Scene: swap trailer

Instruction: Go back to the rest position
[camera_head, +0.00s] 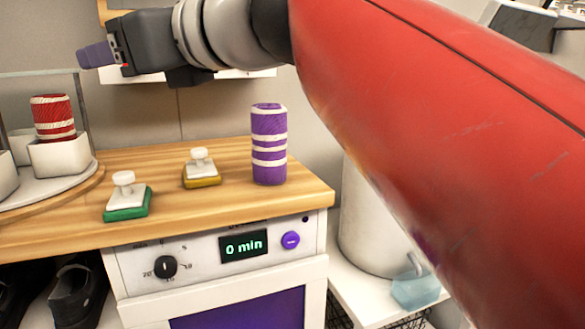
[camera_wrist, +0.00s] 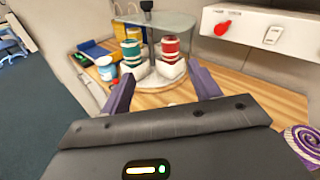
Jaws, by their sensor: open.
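My gripper (camera_head: 97,54) is raised at the top left of the head view, above the wooden counter, at the end of my red arm. In the wrist view its two purple fingers (camera_wrist: 162,89) are spread apart with nothing held between them. A purple-and-white striped cylinder (camera_head: 269,145) stands upright on the counter, apart from my gripper. Its spiral top shows at the lower right of the wrist view (camera_wrist: 303,143).
A red striped cylinder (camera_head: 53,117) sits in a white holder (camera_head: 60,157) on a round tray. A teal cylinder (camera_wrist: 132,49) stands beside it. Green (camera_head: 127,203) and yellow (camera_head: 202,181) knobbed blocks lie on the counter (camera_head: 225,204). The display (camera_head: 243,246) reads 0 min.

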